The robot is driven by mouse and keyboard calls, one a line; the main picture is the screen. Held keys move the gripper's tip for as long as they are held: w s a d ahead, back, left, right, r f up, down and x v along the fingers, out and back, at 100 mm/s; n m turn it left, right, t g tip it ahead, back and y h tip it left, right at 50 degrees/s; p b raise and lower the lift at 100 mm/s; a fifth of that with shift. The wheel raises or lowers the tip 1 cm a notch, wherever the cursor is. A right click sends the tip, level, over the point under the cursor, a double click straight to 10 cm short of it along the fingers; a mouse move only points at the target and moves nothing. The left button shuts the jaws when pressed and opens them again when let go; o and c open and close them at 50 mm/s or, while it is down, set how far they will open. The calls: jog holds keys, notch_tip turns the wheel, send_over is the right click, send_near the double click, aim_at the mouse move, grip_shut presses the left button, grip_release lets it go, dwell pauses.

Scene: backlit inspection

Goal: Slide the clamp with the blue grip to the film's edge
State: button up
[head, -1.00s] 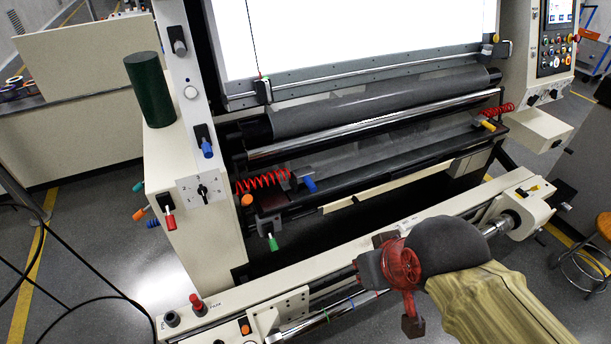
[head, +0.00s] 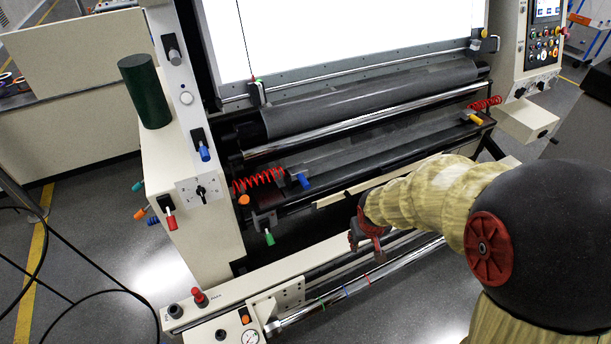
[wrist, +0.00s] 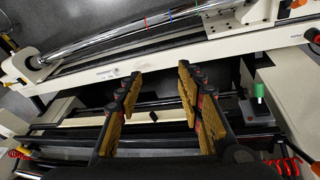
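The clamp with the blue grip (head: 303,180) sits at the left part of the lower rail, beside a red coil. Grey translucent film (head: 375,139) spans the rollers and the area behind the rail; its exact edge is hard to make out. My gripper (head: 355,240) is in front of and below the rail, to the right of the blue grip and apart from it. In the wrist view my gripper (wrist: 158,75) has its two yellow-padded fingers spread with nothing between them. I cannot make out the blue grip in the wrist view.
A yellow-gripped clamp (head: 474,117) sits at the rail's right end. A green grip (head: 269,238) hangs below the left end and shows in the wrist view (wrist: 259,92). Red coils (head: 258,181) flank the rail. A cream beam with a chrome shaft (head: 372,276) crosses in front.

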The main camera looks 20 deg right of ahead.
jog(key=w+f+t, duration=0.2)
jog(key=w+f, duration=0.4)
jog(key=w, duration=0.1)
jog(key=n+t+y+p, duration=0.1)
jog(key=n+t+y, duration=0.1)
jog(key=t+y, duration=0.5)
send_near(307, 182)
jog(key=w+a+f+h, duration=0.1)
jog(key=w+a, duration=0.1)
jog(key=shift+t, duration=0.3)
jog(key=shift+d+b+x, duration=0.1)
jog(key=shift+b+x, duration=0.3)
jog(key=shift+x, duration=1.65)
jog(key=shift+d+b+x, duration=0.15)
jog(key=shift+b+x, duration=0.25)
jog(key=shift+x, duration=1.65)
jog(key=shift+f, duration=0.1)
jog(key=c, duration=0.3)
grip_shut()
jog(key=shift+a, duration=0.1)
